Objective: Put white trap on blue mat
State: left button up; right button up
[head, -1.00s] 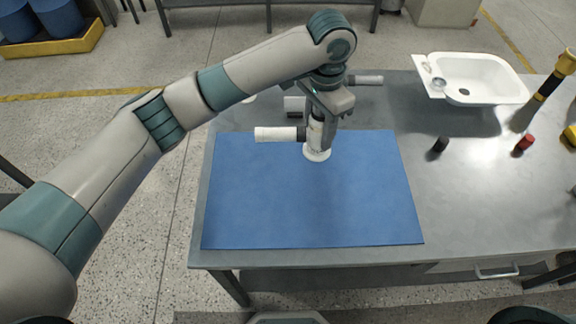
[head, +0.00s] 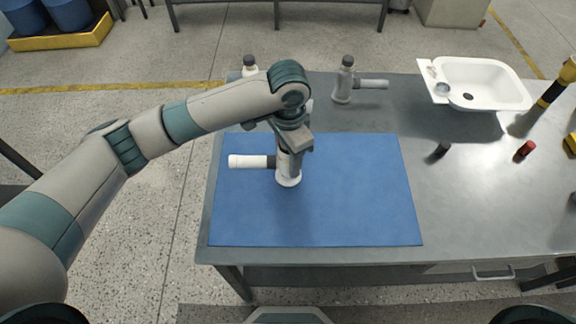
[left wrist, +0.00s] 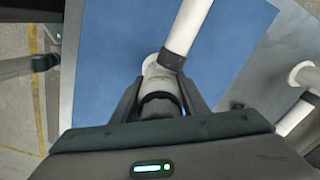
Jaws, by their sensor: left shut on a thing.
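The white trap (head: 289,178) is upright, with a round white flange at its foot and a white side pipe (head: 247,161) pointing left. My left gripper (head: 289,150) is shut around its upper body from above. The trap is over the upper left part of the blue mat (head: 340,215); I cannot tell whether its foot touches the mat. In the left wrist view, the trap (left wrist: 154,68) sits between the fingers (left wrist: 160,98), with the blue mat (left wrist: 115,40) behind it. My right gripper is not in view.
A similar grey-white trap (head: 343,88) with a dark cap stands behind the mat. Another capped piece (head: 249,68) is partly hidden behind my arm. A white basin (head: 485,80), a black cap (head: 442,150) and a red cap (head: 525,150) are on the right. Most of the mat is clear.

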pick_arm(q)
notch_tip(320, 180, down, 3)
jog(key=shift+r+p, duration=0.1)
jog(key=shift+p, duration=0.45)
jog(key=shift+f, duration=0.45)
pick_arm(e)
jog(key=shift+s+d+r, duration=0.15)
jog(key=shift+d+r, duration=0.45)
pick_arm(q)
jog(key=o, duration=1.2)
jog(key=shift+f, duration=0.1)
jog(key=shift+c, duration=0.2)
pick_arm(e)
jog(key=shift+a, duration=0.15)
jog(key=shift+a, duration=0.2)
